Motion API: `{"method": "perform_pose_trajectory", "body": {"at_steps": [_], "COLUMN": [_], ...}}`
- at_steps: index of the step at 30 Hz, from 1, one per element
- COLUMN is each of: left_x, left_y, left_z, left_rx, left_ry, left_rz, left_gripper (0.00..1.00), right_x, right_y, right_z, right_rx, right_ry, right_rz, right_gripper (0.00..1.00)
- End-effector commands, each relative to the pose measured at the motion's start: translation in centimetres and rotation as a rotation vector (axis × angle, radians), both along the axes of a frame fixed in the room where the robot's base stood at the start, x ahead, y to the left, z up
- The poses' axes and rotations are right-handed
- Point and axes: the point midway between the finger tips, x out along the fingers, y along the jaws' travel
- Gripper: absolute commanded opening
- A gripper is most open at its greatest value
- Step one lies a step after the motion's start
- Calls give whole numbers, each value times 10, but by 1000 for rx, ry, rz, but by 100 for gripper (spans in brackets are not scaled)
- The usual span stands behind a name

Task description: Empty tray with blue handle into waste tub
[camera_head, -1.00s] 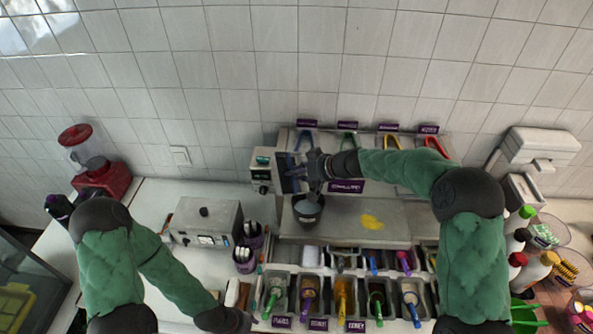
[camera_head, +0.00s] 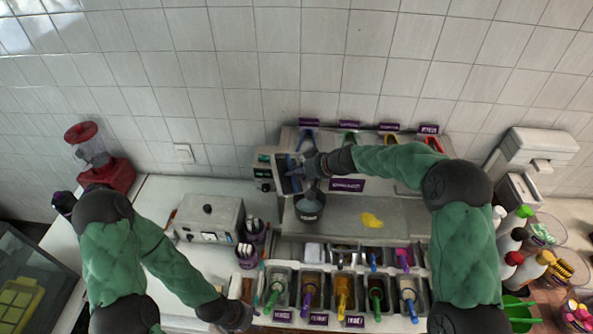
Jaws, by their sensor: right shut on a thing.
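My right gripper (camera_head: 296,178) reaches in from the right and is shut on this tray.
Green, yellow and red handles (camera_head: 434,144) line the rack to the right. A yellow patch (camera_head: 371,220) lies on the steel surface. Topping bins with coloured scoops (camera_head: 342,292) fill the front. A grey box machine (camera_head: 208,217) stands left; bottles (camera_head: 514,240) stand right.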

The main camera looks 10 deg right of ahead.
Motion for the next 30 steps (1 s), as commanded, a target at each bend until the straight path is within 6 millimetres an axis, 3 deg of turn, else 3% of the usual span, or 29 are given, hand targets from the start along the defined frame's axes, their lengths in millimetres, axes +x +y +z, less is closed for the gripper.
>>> {"method": "perform_pose_trajectory", "body": {"at_steps": [9,30], "left_x": [0,0], "left_y": [0,0], "left_z": [10,7], "left_rx": [0,0], "left_ry": [0,0], "left_rz": [0,0], "left_gripper": [40,40], "right_x": [2,9], "right_y": [2,15], "right_z": [1,-17], "right_rx": [-28,-249], "right_ry": [12,138], "right_rz": [0,2], "right_gripper": [0,0]}}
